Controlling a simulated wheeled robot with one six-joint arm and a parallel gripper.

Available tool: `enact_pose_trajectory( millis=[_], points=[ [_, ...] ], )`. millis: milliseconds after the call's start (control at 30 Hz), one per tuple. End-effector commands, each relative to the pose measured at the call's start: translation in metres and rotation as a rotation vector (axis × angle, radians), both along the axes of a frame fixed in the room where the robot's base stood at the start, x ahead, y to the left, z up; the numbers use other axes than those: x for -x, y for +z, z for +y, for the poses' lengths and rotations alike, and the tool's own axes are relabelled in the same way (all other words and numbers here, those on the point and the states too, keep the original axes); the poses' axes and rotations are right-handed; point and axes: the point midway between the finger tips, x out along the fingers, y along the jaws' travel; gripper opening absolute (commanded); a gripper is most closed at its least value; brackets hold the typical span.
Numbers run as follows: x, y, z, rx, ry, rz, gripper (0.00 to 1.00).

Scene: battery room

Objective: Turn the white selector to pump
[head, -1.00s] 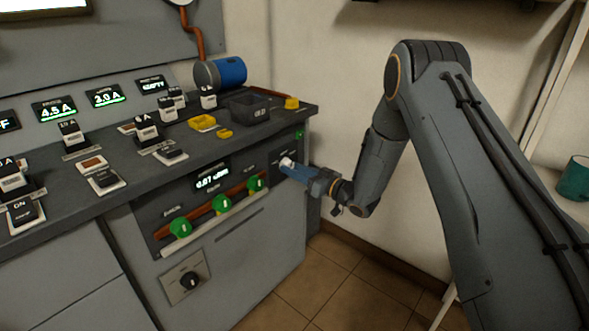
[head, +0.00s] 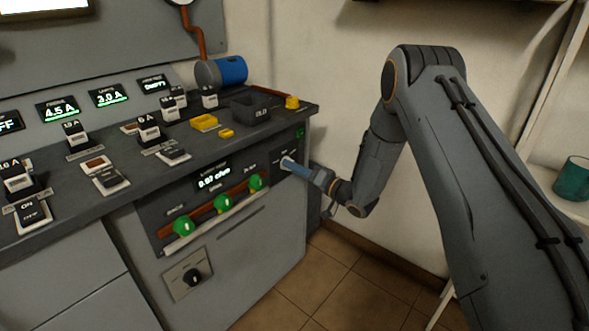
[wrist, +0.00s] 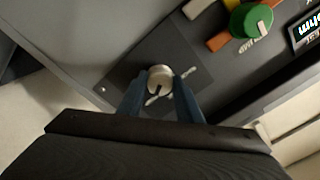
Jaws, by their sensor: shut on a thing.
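The white selector (wrist: 160,77) is a round knob with a dark pointer line, on a dark plate (wrist: 125,80) in the wrist view. My gripper (wrist: 159,93) has its two blue fingers on either side of the knob, shut on it. In the head view my gripper (head: 297,168) reaches the right end of the bench's front panel, and the white selector (head: 286,162) shows only a little at the fingertips. The lettering around the knob is too small or covered to read.
Green knobs (head: 222,202) sit on the panel left of the selector, below a small display (head: 213,180). A black rotary knob (head: 193,277) is lower down. A dark bin (head: 250,109) and a yellow button (head: 292,102) stand on the bench top. Floor to the right is open.

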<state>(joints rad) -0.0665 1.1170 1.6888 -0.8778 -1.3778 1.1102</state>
Motion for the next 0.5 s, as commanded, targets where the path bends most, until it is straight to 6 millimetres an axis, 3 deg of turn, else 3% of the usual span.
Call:
enact_pose_trajectory(
  millis=[467,500],
  points=[
    [0.0019,-0.0019,0.0001,-0.007,0.002,0.014,0.09],
    [0.0019,-0.0019,0.0001,-0.007,0.002,0.014,0.38]
  ],
)
